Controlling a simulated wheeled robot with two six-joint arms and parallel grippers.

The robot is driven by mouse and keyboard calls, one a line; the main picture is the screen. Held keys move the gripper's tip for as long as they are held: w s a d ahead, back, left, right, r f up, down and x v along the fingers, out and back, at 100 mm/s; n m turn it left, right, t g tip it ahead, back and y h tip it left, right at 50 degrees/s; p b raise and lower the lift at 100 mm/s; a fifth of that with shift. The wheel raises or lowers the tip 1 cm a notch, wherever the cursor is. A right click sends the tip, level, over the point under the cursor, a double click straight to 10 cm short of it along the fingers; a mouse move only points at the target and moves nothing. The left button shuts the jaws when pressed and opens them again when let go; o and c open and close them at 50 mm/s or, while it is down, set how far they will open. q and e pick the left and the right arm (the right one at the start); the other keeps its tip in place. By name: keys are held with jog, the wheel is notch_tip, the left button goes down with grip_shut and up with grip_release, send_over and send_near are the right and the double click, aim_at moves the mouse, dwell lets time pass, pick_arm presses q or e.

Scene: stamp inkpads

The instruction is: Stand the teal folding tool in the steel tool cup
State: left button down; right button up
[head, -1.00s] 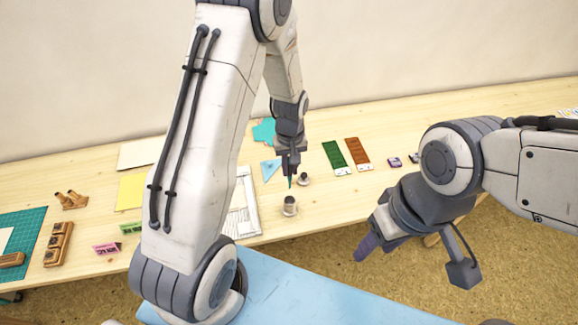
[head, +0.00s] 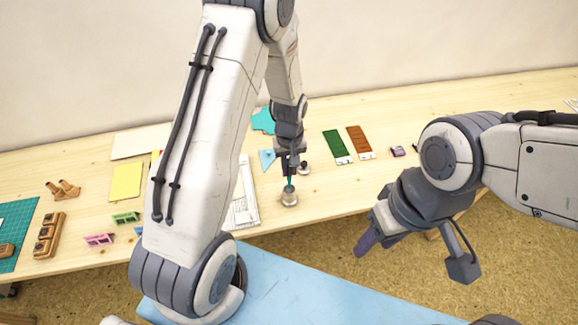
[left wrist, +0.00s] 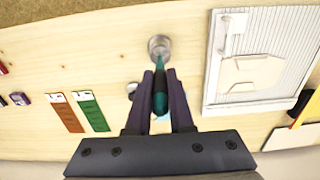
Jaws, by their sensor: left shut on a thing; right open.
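The steel tool cup (head: 289,199) stands near the front edge of the wooden table in the head view. It also shows at the top of the left wrist view (left wrist: 159,44). My left gripper (head: 289,173) is shut on the teal folding tool (left wrist: 160,92), which points down from the fingers. The tool's lower end is at the cup's mouth; I cannot tell how deep it is inside. My right gripper (head: 376,240) is open and empty, off the front of the table at the right.
A small dark-knobbed object (head: 305,168) stands just behind the cup. Green (head: 337,144) and brown (head: 359,140) strips lie to the right, and a white framed board (left wrist: 262,60) lies beside the cup. Table right of the cup is clear.

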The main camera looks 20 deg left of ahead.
aim_at(289, 180)
pick_arm(q)
jog(key=shift+f+b, duration=1.45)
jog(key=shift+f, duration=0.8)
jog(key=c, duration=0.7)
grip_release()
notch_tip(289, 180, up, 10)
jog(key=shift+r+b, duration=0.25)
jog(key=shift+b, duration=0.3)
